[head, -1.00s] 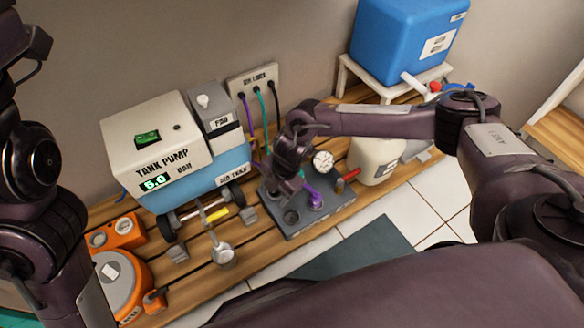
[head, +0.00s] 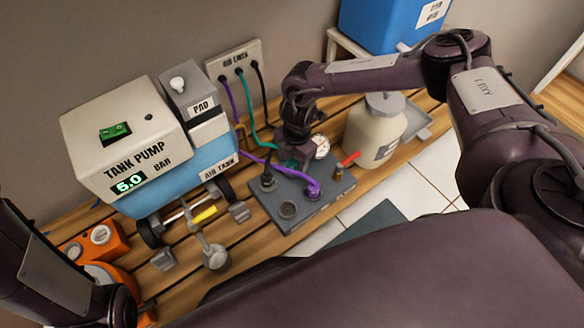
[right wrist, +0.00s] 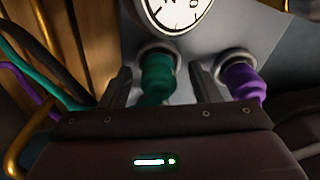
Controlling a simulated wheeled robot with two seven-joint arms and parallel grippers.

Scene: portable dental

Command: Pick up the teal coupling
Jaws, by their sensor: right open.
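The teal coupling (right wrist: 158,78) sits on a round metal port of the grey manifold block (head: 333,194), just below the gauge in the right wrist view. My right gripper (right wrist: 162,88) is open, with one finger on each side of the coupling; whether they touch it I cannot tell. In the head view the right gripper (head: 293,160) hangs over the back of the block and mostly hides the teal coupling. My left arm shows at the lower left of the head view, but its gripper is out of view.
The purple coupling (right wrist: 241,80) sits close by on the right port. The black coupling (head: 267,182) is at the block's left, near an empty port (head: 288,209). A gauge (head: 320,147), a red lever (head: 349,158) and a cream canister (head: 375,130) stand close to the right.

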